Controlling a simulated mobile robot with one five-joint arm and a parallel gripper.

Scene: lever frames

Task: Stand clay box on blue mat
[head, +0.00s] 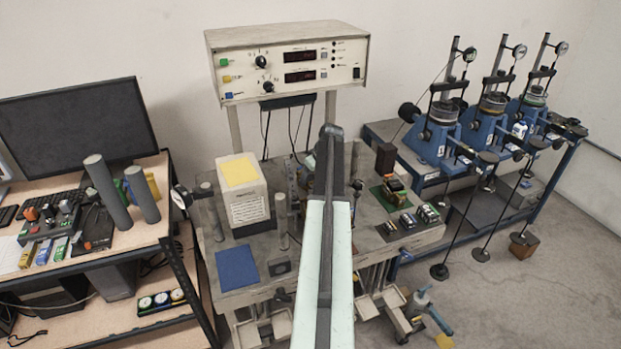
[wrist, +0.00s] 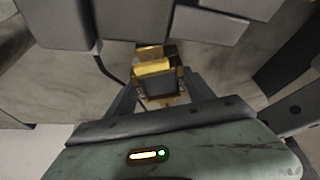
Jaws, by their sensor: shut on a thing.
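The blue mat (head: 237,268) lies flat on the left front of the grey bench, and its visible surface is bare. In the wrist view my gripper (wrist: 158,88) is shut on a small boxy thing (wrist: 155,68) with a yellow upper part, a grey face and brownish edges. I cannot tell for sure that this is the clay box. In the head view my arm hides most of my gripper and the held thing, above the middle of the bench, right of the mat.
A cream box with a yellow top (head: 248,208) stands behind the mat. A small dark block (head: 280,267) lies right of it. A brown block (head: 386,158) and small items on a green mat (head: 392,200) are at the right. An instrument cabinet (head: 290,65) rises behind.

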